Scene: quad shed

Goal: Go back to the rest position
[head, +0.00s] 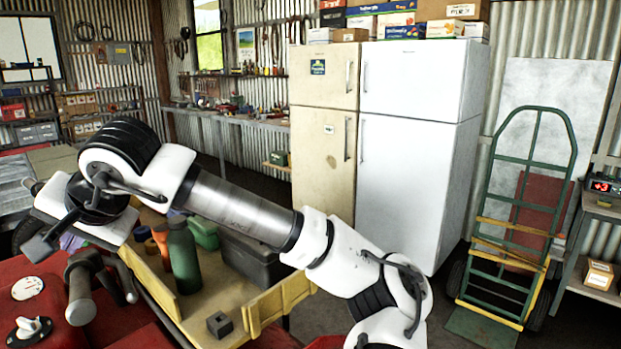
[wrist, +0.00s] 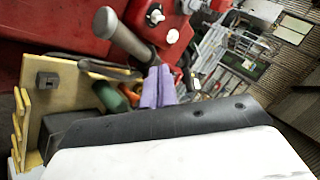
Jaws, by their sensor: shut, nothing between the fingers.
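My gripper shows in the wrist view (wrist: 158,88) as two purple fingers pressed together, with nothing between them. In the head view its fingers (head: 69,242) are mostly hidden behind my wrist, at the left above the red quad (head: 35,266). My arm is stretched from the lower right to the upper left, over the yellow tray (head: 283,300). A dark handlebar grip (head: 82,292) stands just below my gripper in the head view. The grip also shows in the wrist view (wrist: 122,35), close to the fingers.
The tray holds a green bottle (head: 183,258), a dark box (head: 250,259) and an orange item (head: 161,240). A small grey block (head: 219,324) is near its front edge. Two fridges (head: 408,170) and a green hand truck (head: 520,205) stand behind.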

